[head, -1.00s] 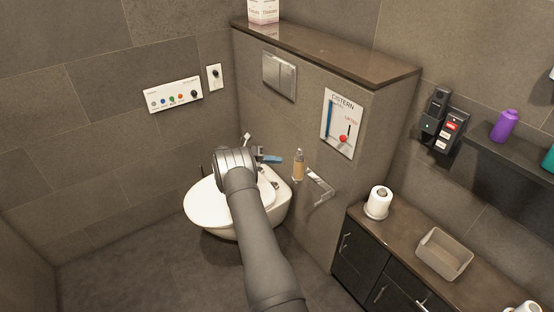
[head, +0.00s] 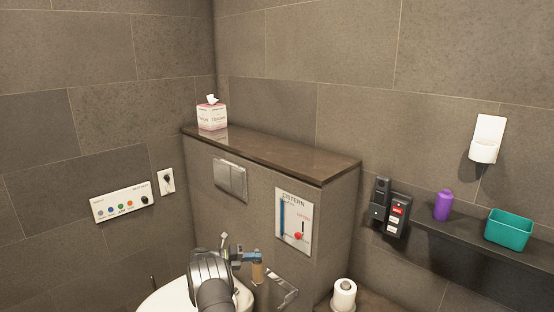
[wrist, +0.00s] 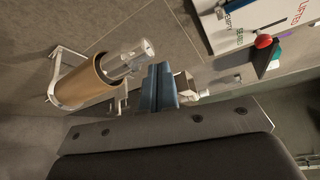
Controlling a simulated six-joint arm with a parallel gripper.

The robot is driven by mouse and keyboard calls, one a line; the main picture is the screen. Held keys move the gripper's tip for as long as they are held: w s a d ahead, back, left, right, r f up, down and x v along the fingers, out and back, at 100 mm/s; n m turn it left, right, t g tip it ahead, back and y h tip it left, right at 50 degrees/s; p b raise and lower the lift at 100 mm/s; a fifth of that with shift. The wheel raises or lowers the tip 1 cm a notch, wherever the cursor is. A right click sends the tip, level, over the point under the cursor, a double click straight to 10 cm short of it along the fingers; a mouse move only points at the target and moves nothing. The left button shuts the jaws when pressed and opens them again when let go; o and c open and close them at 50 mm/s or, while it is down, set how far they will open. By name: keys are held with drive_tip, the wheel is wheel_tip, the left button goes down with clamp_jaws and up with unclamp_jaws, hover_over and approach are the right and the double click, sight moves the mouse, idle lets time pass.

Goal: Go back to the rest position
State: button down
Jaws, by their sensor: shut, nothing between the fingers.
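My gripper (head: 247,256) is low in the head view, above the right part of the white toilet (head: 160,300). Its blue fingers are together and empty. In the wrist view the shut fingers (wrist: 160,88) point up the picture. In the head view the amber cylinder (head: 257,272) shows just below the fingertips, partly covered.
The cistern panel (head: 305,215) with its red knob is on the wall to the right. A tissue box (head: 212,116) stands on the ledge (head: 290,155). A purple bottle (head: 443,206) and teal bin (head: 509,230) are on the right shelf. A paper roll (head: 344,293) stands lower right.

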drive_tip(key=shift+w+a, duration=0.3)
drive_tip(key=shift+w, duration=0.1)
